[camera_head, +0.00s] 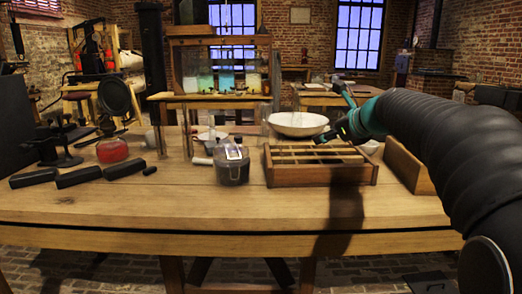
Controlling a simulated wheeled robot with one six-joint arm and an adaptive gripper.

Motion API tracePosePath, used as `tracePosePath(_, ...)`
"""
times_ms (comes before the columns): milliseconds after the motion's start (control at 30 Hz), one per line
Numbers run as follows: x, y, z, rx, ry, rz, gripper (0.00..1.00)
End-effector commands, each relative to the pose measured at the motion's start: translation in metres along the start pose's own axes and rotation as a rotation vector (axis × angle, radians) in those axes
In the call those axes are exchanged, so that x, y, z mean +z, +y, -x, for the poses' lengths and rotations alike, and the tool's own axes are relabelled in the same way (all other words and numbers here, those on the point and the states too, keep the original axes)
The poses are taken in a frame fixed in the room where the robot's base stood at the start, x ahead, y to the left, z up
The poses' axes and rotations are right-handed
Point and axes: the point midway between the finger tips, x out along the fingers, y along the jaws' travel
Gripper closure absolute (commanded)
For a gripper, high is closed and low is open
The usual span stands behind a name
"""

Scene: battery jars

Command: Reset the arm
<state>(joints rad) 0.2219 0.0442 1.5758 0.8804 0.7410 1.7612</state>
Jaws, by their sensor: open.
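My arm comes in from the right side of the head camera view, its dark ribbed sleeve ending in a teal wrist. My gripper (333,134) hangs over the back right part of a wooden compartment tray (322,176) on the table. It is open and small in the picture, and I see nothing held in it. A glass battery jar (232,164) with a dark lower part stands on the table just left of the tray, apart from my gripper.
A white bowl (297,124) sits behind the tray, and a wooden box (408,167) stands right of it. Black cylinders (78,177), a red round flask (112,151) and a dark stand (57,152) are at the left. The front strip of the wooden table (200,208) is clear.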

Motion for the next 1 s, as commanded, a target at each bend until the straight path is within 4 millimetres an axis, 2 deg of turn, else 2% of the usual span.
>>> tracePosePath(233, -0.024, 0.054, 0.029, 0.056, 0.085, 0.36, 0.42)
tracePosePath(367, -0.051, 0.096, 0.055, 0.119, 0.148, 0.661, 0.42)
tracePosePath(567, -0.115, 0.166, 0.103, 0.279, 0.237, 1.23, 0.42)
tracePosePath(700, -0.167, 0.208, 0.136, 0.423, 0.272, 1.624, 0.42)
tracePosePath(900, -0.239, 0.252, 0.175, 0.648, 0.279, 2.11, 0.42)
tracePosePath(1000, -0.264, 0.265, 0.187, 0.738, 0.268, 2.269, 0.42)
